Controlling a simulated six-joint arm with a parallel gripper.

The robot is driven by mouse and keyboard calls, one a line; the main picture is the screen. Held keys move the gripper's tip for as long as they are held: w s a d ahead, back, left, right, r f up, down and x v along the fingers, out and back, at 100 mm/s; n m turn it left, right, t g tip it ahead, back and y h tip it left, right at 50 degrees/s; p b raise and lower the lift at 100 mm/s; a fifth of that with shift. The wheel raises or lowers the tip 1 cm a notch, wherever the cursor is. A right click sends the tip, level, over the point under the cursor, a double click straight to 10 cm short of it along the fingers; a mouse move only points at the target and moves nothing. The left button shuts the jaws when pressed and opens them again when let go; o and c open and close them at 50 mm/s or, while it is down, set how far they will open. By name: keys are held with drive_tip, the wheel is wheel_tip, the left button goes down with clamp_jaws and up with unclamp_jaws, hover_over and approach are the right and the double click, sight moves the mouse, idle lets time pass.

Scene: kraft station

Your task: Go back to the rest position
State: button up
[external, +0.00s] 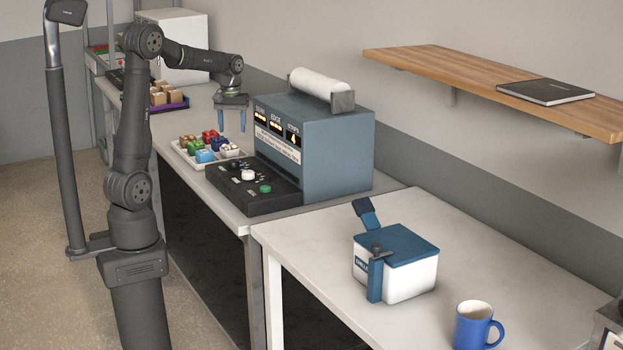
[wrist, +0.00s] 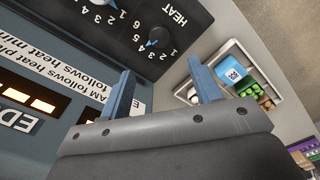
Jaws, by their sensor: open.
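My gripper (external: 232,119) is at the end of my bent arm, above the bench just behind the small tray of coloured pieces and left of the blue-grey machine (external: 340,150). Its two blue fingers point down, stand apart and have nothing between them. In the wrist view my gripper (wrist: 158,80) also shows open and empty. Beyond its fingers are the machine's black control panel (wrist: 150,30) with a HEAT dial and part of its lit display.
A white tray (external: 183,155) of coloured pieces sits beside the machine. A purple tray (external: 172,106) with brown boxes stands farther back. A blue-and-white box (external: 410,248) and a blue mug (external: 472,326) stand on the near table. A wooden shelf (external: 450,70) juts from the wall.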

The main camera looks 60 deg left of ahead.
drive_tip(key=shift+r, duration=0.95)
